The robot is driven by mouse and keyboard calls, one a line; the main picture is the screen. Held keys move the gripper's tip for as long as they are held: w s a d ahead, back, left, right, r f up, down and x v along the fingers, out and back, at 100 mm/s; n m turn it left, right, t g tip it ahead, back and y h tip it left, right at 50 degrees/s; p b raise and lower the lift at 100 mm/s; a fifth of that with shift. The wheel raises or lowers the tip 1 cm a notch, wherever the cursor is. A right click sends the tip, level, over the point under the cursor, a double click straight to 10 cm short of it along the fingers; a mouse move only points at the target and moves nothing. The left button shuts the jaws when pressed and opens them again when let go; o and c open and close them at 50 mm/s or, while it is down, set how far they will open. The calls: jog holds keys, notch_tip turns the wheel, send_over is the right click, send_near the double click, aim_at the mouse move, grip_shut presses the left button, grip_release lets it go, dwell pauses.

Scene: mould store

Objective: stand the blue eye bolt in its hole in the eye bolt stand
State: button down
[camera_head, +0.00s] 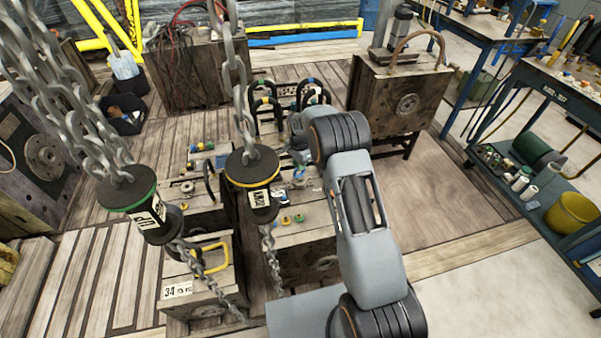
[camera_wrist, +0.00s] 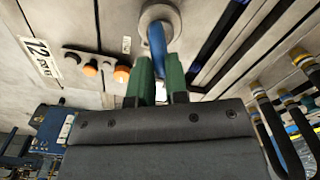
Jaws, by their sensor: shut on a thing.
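My gripper (camera_head: 300,172) reaches down over a wooden-looking block at the middle of the head view. In the wrist view its two green fingertips (camera_wrist: 161,80) are shut on the blue eye bolt (camera_wrist: 157,45). The eye bolt shows as a narrow blue strip between and beyond the fingers. A round grey collar or ring (camera_wrist: 160,14) lies at its far end. I cannot tell whether that ring belongs to the bolt or to the surface, or whether they touch. I cannot single out the eye bolt stand or the hole with certainty.
Orange knobs (camera_wrist: 121,75) and a plate marked 12 (camera_wrist: 40,57) are on the surface near the gripper. Black loops with coloured bands (camera_head: 312,93) stand behind it. Two hanging chain weights, one yellow-rimmed (camera_head: 253,170) and one green-rimmed (camera_head: 128,190), are to the left.

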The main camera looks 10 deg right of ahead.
jog(key=shift+r, duration=0.1)
jog(key=shift+r+p, duration=1.2)
jog(key=shift+r, duration=0.85)
